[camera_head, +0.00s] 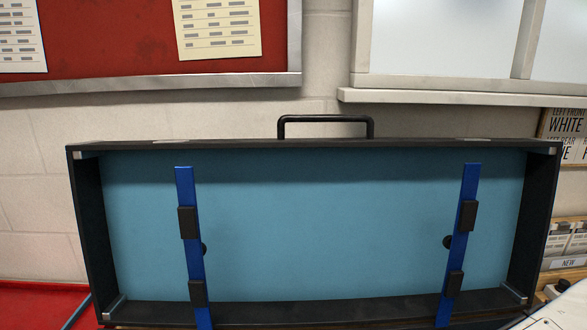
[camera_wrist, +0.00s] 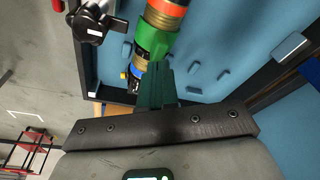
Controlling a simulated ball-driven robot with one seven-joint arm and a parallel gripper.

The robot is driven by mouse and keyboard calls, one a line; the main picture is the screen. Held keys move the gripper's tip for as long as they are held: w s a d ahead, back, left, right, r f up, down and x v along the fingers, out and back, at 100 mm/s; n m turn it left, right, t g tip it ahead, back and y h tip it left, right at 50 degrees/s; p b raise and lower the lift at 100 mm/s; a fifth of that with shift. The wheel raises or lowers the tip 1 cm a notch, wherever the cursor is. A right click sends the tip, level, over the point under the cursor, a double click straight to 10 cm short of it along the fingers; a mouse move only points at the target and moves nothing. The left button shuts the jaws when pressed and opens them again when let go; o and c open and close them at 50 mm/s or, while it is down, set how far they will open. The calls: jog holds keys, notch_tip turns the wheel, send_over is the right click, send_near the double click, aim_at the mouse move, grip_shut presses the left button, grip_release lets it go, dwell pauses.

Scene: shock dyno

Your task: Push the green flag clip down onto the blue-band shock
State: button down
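The bright green flag clip (camera_wrist: 153,44) shows at the top of the wrist view, wrapped around a shock (camera_wrist: 159,20) with gold threaded parts. An orange-red band (camera_wrist: 168,7) shows on this shock above the clip; a small blue part (camera_wrist: 134,71) shows near its lower end. I cannot tell whether that is the blue band or how far the clip is seated. My gripper (camera_wrist: 158,70) has its dark green fingers close together, with the tips by the clip's lower side. Contact is unclear. Neither gripper nor clip shows in the head view.
A black metal clamp with a lever (camera_wrist: 92,22) stands left of the shock. A black case with light blue lining (camera_head: 320,220) and two blue straps stands against the wall. A red cart (camera_wrist: 30,148) is at lower left in the wrist view.

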jog(key=shift+f+b, duration=0.45)
jog(key=shift+f, duration=0.2)
dwell(0.7)
jog(key=shift+r, duration=0.1)
notch_tip(320, 180, up, 7)
jog(key=p, duration=0.6)
jog(key=shift+p, duration=0.3)
dwell(0.4)
